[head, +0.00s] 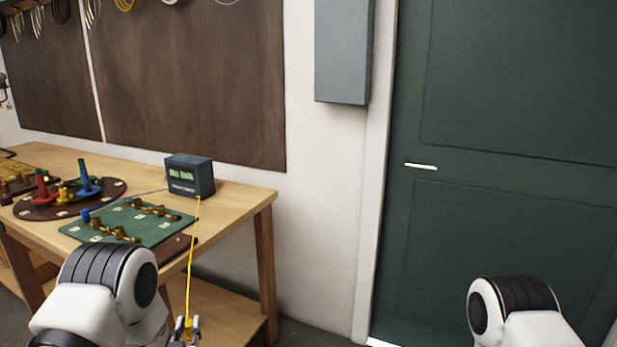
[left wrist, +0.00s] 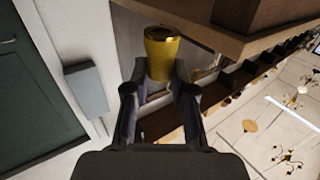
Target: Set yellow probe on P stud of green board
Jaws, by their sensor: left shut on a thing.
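The green board (head: 165,228) lies on the workbench, with brass studs (head: 115,231) and small pale labels too small to read, so I cannot tell which stud is P. My left gripper (head: 185,328) is low, in front of the bench edge and apart from the board. It is shut on the yellow probe (left wrist: 162,55), whose round yellow end with a brass-coloured rim sticks out past the fingers in the left wrist view. A yellow lead (head: 191,265) runs from the dark tester box (head: 190,176) down to the probe. My right gripper is out of view.
A blue probe (head: 86,216) stands at the board's left edge. A round dark tray (head: 45,211) with red, yellow and blue pieces is left of it. The wooden bench (head: 235,203) has a bare right end. A green door (head: 500,130) is at right.

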